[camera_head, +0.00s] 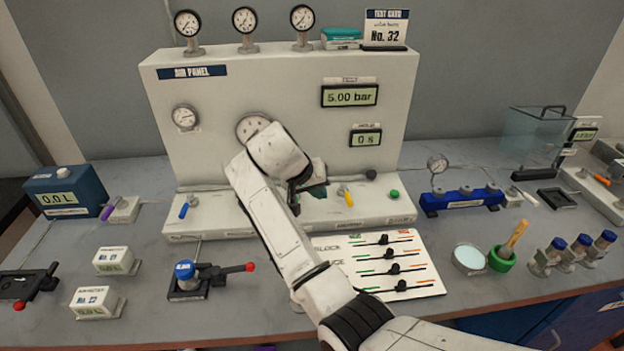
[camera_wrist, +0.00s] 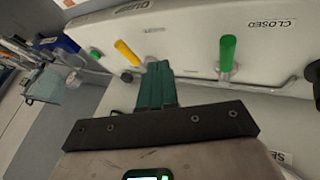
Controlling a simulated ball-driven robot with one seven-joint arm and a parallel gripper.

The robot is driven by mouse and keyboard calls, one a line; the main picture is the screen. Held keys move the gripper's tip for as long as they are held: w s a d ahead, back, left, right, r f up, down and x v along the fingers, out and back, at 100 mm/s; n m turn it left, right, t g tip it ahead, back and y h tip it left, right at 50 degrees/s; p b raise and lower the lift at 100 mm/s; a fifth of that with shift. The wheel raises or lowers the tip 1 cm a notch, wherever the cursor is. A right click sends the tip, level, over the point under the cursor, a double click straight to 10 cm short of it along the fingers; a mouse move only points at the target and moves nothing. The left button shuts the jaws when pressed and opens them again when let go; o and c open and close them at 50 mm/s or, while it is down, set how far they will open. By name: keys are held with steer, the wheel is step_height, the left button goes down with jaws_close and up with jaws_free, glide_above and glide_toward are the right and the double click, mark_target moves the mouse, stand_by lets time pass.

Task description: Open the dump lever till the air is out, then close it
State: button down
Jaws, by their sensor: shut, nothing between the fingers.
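A yellow lever (camera_head: 348,198) stands on the front ledge of the air panel. In the wrist view the yellow lever (camera_wrist: 127,52) is tilted, with an upside-down, partly cut-off label (camera_wrist: 132,8) above it that seems to read "DUMP". A green lever (camera_wrist: 227,53) points up from the ledge to its right there. My gripper (camera_head: 312,191) is over the ledge, left of the yellow lever in the head view. In the wrist view its green fingers (camera_wrist: 158,75) are together and empty, between the two levers and apart from both.
The air panel (camera_head: 275,100) bears a "5.00 bar" display (camera_head: 350,95) and a "0 s" display (camera_head: 366,138). A blue lever (camera_head: 183,210) is at the ledge's left end, a green button (camera_head: 394,194) at its right. A "CLOSED" label (camera_wrist: 270,23) shows upside down. My arm covers the ledge's middle.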

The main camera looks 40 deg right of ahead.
mark_target(347, 194)
steer(key=d+f, duration=0.1)
steer(key=s+d+f+p, duration=0.1)
steer(key=d, duration=0.1)
steer(key=shift+s, duration=0.15)
steer(key=shift+s+d+f+p, duration=0.25)
steer(key=shift+s+d+p, duration=0.15)
steer(key=shift+d, duration=0.3)
